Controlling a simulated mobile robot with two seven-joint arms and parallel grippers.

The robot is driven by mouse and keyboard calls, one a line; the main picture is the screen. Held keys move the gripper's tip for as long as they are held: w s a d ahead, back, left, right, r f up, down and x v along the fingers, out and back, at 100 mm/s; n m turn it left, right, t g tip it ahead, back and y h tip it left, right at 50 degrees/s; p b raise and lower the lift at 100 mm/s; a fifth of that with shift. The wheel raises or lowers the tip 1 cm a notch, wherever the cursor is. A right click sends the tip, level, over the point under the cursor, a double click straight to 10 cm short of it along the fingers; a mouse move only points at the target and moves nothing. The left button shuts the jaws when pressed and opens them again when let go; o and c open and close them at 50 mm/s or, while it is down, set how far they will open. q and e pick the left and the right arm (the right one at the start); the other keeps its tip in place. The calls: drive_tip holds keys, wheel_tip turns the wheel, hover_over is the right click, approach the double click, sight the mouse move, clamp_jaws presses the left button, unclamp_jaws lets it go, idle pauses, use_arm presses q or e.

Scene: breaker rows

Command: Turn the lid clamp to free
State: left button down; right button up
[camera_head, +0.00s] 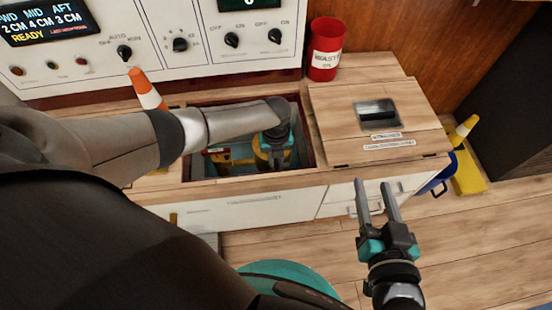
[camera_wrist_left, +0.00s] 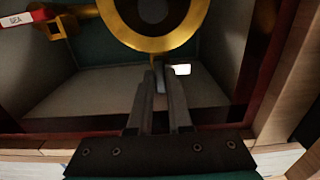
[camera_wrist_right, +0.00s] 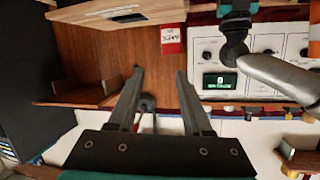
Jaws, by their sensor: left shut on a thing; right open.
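My left arm reaches into an open well in the wooden bench. Its gripper (camera_head: 277,152) is down beside a yellow round fitting (camera_head: 260,156). In the left wrist view, the fingers (camera_wrist_left: 160,88) are shut on a small grey piece (camera_wrist_left: 160,76) just below the fitting's gold ring (camera_wrist_left: 180,45). The piece looks like the lid clamp's handle; the fingers hide most of it. A grey round top (camera_wrist_left: 153,10) shows inside the ring. My right gripper (camera_head: 374,186) is open and empty in front of the bench; its spread fingers also show in the right wrist view (camera_wrist_right: 160,73).
A red-handled valve lever labelled SEA (camera_wrist_left: 25,18) lies left of the ring. The well's rim (camera_wrist_left: 262,85) is close around my left gripper. A wooden hatch panel (camera_head: 340,104) lies right of the well. A red waste can (camera_head: 324,62) and an orange-white cone (camera_head: 146,90) stand on the bench.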

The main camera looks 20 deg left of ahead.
use_arm(q)
drive_tip(key=c, duration=0.8)
unclamp_jaws()
drive_tip(key=shift+c, duration=0.2)
